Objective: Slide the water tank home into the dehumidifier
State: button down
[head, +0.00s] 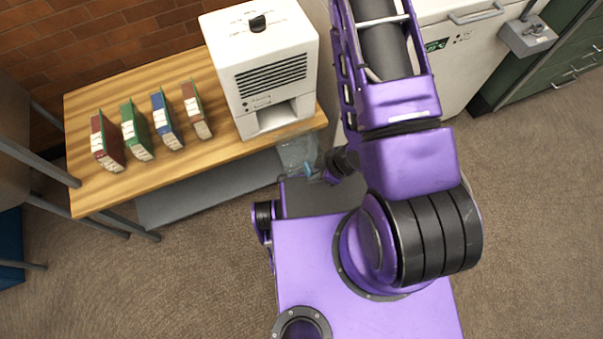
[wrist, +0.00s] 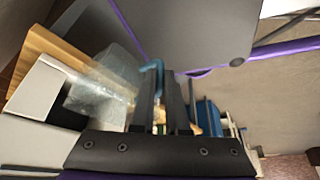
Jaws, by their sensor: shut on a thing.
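The white dehumidifier (head: 262,68) stands at the right end of the wooden table, with an open bay low in its front. The clear water tank (head: 297,154) is at the table's front edge, just outside that bay. My gripper (head: 316,172) is in front of the tank, shut on its blue handle. In the wrist view the see-through tank (wrist: 98,88) lies left of my gripper (wrist: 160,85), and the blue handle rises between the fingers. Part of the dehumidifier (wrist: 36,92) shows at the lower left there. The tank's far end is hard to make out.
The wooden table (head: 215,158) carries several binders: red (head: 106,142), green (head: 136,132), blue (head: 167,120) and another red-brown one (head: 196,110). A grey shelf (head: 205,190) sits below. A white cabinet (head: 465,55) stands to the right. A chair (head: 35,150) is at the left.

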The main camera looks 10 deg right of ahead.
aim_at(298, 161)
jog(key=w+b, duration=0.1)
jog(key=b, duration=0.1)
jog(key=w+a+f+b, duration=0.1)
jog(key=b, duration=0.1)
jog(key=w+a+b, duration=0.1)
jog(key=w+b, duration=0.1)
jog(key=shift+f, duration=0.3)
jog(key=shift+w+a+r, duration=0.1)
jog(key=shift+w, duration=0.1)
jog(key=shift+w+a+f+p, duration=0.15)
jog(key=shift+w+p, duration=0.1)
jog(key=shift+w, duration=0.2)
jog(key=shift+w+a+f+p, duration=0.1)
jog(key=shift+w+p, duration=0.1)
jog(key=shift+w, duration=0.25)
jog(key=w+a+p, duration=0.1)
jog(key=w, duration=0.3)
jog(key=w+a+p, duration=0.1)
jog(key=w+p, duration=0.1)
jog(key=w, duration=0.2)
jog(key=w+a+f+p, duration=0.1)
jog(key=w, duration=0.3)
jog(key=shift+a, duration=0.25)
dwell(0.5)
